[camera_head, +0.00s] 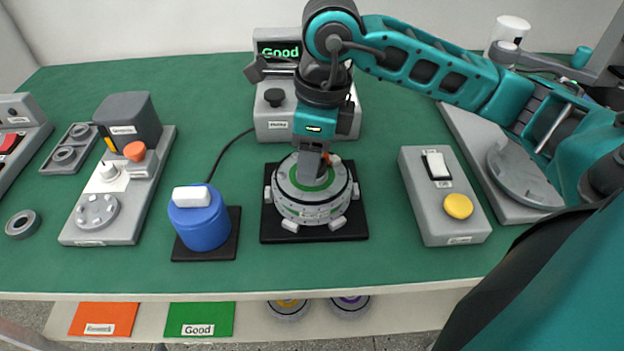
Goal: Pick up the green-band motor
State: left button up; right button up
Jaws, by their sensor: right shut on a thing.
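The green-band motor (300,205) is a round grey hub with a green ring around its centre and small tabs on its rim. It is at the black square pad (344,232) in the middle of the table; I cannot tell whether it rests on the pad or is slightly above it. My right gripper (318,172) points straight down and is shut on the motor's centre. The fingertips are partly hidden by the gripper body. My left gripper is not in view.
A test box with a "Good" display (280,50) stands behind the motor. A blue cylinder with a white top (202,228) is close on the left. A yellow-button box (440,215) stands right. Below the front edge are orange (103,318) and green (200,318) areas and two more motors (288,308).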

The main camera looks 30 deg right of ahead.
grip_shut()
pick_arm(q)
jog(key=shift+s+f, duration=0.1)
pick_arm(e)
jog(key=shift+w+r, duration=0.1)
jog(key=shift+r, duration=0.05)
pick_arm(q)
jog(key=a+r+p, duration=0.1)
jog(key=p, duration=0.1)
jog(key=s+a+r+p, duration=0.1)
jog(key=p, duration=0.2)
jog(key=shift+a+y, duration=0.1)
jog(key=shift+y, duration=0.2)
pick_arm(e)
notch_tip(320, 180, up, 20)
